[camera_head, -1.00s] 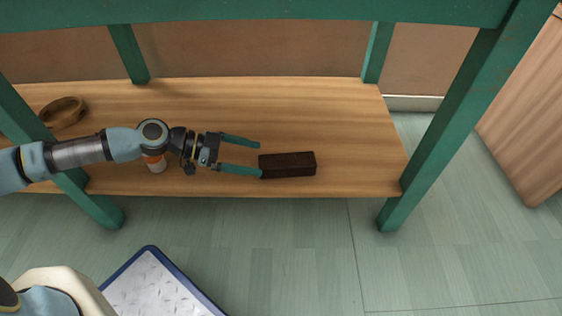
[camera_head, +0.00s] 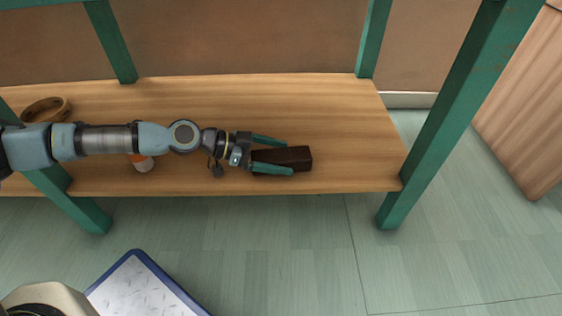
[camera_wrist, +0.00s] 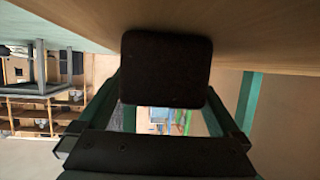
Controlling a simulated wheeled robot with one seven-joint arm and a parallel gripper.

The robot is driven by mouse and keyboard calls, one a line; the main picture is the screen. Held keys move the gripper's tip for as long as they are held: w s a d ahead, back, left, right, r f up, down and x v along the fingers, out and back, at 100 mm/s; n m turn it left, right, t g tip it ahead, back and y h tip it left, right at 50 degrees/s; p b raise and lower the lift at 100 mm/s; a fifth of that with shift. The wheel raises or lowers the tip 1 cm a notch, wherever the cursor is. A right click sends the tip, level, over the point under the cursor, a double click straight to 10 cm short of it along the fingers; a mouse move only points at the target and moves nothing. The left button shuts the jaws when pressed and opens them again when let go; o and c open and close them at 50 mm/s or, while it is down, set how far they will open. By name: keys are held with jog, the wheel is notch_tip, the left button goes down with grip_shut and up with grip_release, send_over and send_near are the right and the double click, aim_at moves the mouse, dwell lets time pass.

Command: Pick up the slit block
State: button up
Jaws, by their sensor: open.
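The slit block (camera_head: 298,157) is a dark brown oblong lying on the wooden shelf, near its front edge. My gripper (camera_head: 283,154) is open, with its two green fingers on either side of the block's left part. In the wrist view the block's dark end face (camera_wrist: 166,70) fills the space between the fingers (camera_wrist: 170,98). I cannot tell whether either finger touches it. The slit itself does not show in these views.
The wooden shelf (camera_head: 350,135) has free room right of and behind the block. Green legs (camera_head: 455,115) frame it. A brown bowl (camera_head: 47,110) and an orange-and-white object (camera_head: 142,163), partly hidden by my arm, are on the left. A blue-edged board (camera_head: 140,290) lies below.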

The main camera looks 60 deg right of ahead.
jog(key=shift+c, duration=0.4)
grip_shut()
dwell(0.4)
